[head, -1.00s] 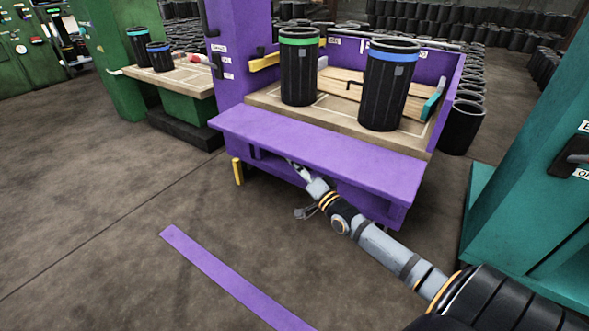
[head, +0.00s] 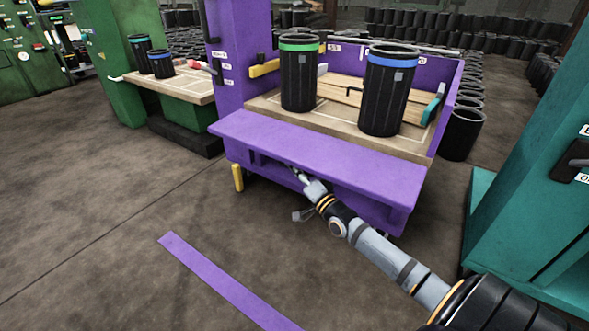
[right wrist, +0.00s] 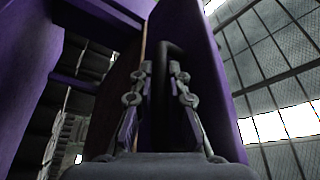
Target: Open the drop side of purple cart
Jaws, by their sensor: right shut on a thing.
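The purple cart (head: 228,95) stands ahead in the head view. Its purple drop side (head: 320,160) sticks outward along the front edge of the wooden deck, with its broad face showing from above. My right gripper (head: 293,172) reaches in under the drop side, its fingertips mostly hidden there. In the right wrist view my right gripper (right wrist: 161,75) is shut on a black handle (right wrist: 165,52) beside a purple panel (right wrist: 192,60). My left gripper is not in view.
Two black sleeves stand on the deck, one green-banded (head: 299,75) and one blue-banded (head: 387,92). A teal cabinet (head: 535,190) stands at the right, a green bench (head: 185,112) at the left. A purple floor stripe (head: 225,280) crosses open floor in front.

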